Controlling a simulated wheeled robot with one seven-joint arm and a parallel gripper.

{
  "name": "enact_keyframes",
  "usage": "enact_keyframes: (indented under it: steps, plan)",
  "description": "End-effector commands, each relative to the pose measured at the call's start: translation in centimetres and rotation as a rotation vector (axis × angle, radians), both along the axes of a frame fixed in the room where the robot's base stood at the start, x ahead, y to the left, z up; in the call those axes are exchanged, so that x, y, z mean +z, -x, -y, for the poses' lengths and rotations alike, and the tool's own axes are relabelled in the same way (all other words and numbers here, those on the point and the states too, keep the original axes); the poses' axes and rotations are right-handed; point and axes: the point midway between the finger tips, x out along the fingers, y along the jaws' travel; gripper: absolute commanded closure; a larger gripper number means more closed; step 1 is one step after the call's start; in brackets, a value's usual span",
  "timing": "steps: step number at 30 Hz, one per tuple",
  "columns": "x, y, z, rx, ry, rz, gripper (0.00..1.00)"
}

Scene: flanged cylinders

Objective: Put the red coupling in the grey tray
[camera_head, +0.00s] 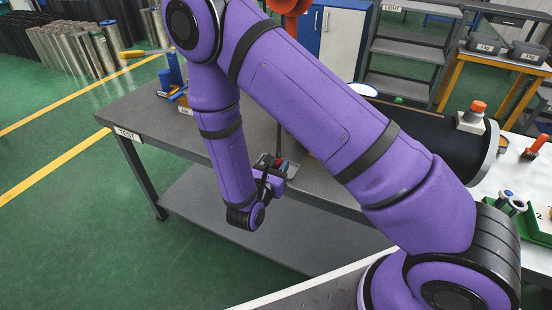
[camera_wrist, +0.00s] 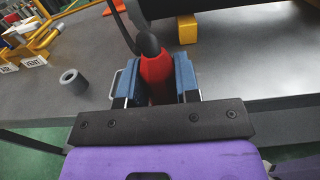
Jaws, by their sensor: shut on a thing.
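In the wrist view my gripper (camera_wrist: 158,80) has its two blue fingers closed on the sides of a red coupling (camera_wrist: 157,72). A dark rounded part stands against the coupling's far end, with a dark rod beyond it. In the head view my gripper (camera_head: 277,167) is low near the table's front edge, and only a bit of red shows there.
The dark grey table (camera_head: 140,108) has a lower shelf. The wrist view shows a grey ring (camera_wrist: 73,81) at left, a yellow block (camera_wrist: 187,29) beyond the gripper, and labelled yellow-handled parts (camera_wrist: 35,45) at far left. Bare tabletop lies around the ring.

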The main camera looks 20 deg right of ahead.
Motion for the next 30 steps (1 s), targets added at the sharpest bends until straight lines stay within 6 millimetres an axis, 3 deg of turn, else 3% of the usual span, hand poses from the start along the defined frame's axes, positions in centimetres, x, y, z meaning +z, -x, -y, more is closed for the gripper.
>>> enact_keyframes:
  steps: [6, 10, 20, 25, 30]
  plan:
    - [-0.4, -4.7, 1.5, -0.003, -0.001, 0.003, 0.96]
    - [-0.6, -6.5, 2.0, -0.001, -0.001, 0.002, 0.96]
    - [-0.9, -8.7, 2.7, 0.000, 0.001, 0.001, 0.96]
    - [-3.6, -8.5, 2.7, 0.000, 0.001, -0.003, 0.96]
    - [-4.3, -8.5, 2.5, 0.002, -0.001, 0.001, 0.96]
